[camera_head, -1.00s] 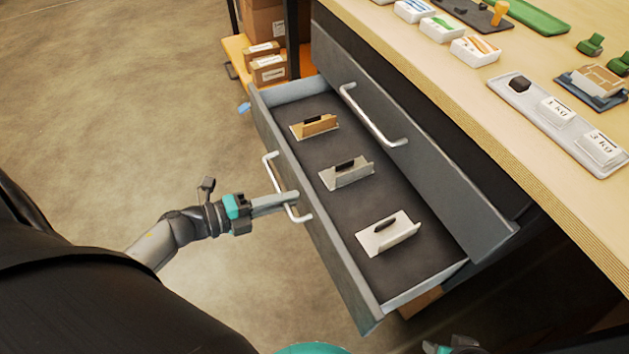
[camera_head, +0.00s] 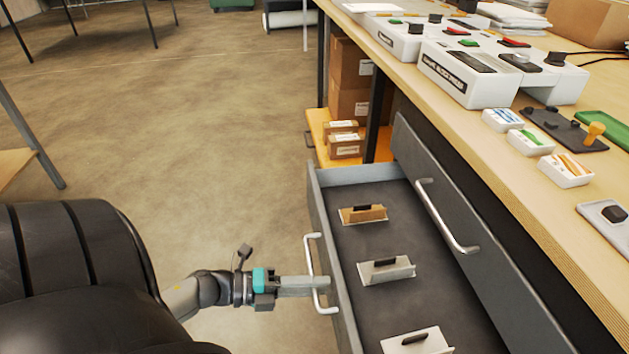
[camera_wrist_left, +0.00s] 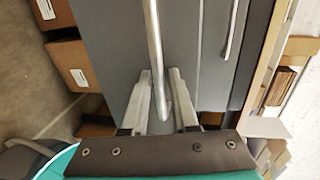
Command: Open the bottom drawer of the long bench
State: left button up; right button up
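The long bench (camera_head: 500,195) has a grey upper drawer front (camera_head: 475,215) that looks closed. Below it the bottom drawer (camera_head: 385,225) stands pulled well out, showing its dark floor. Its bar handle (camera_head: 313,272) is on the front panel. My left gripper (camera_head: 325,284) is at the near end of this handle. In the left wrist view, the two fingers of my left gripper (camera_wrist_left: 161,76) are apart, with the handle (camera_wrist_left: 154,40) between them and gaps visible. My right gripper is not in view.
Several small folded holders, one brown (camera_head: 363,214) and others pale (camera_head: 387,269), lie in the drawer. Boxes (camera_head: 350,95) stand on an orange shelf (camera_head: 318,125) beyond it. White machines (camera_head: 470,75) stand on the benchtop. The floor (camera_head: 215,150) left of the drawer is clear.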

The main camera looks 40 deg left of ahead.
pick_arm(q)
jog(key=shift+s, duration=0.1)
dwell(0.3)
jog(key=p+v, duration=0.3)
jog(key=v, duration=1.2)
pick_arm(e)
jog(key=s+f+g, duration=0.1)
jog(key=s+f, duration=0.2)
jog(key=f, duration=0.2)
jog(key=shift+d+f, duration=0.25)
pick_arm(q)
jog(key=shift+f, duration=0.15)
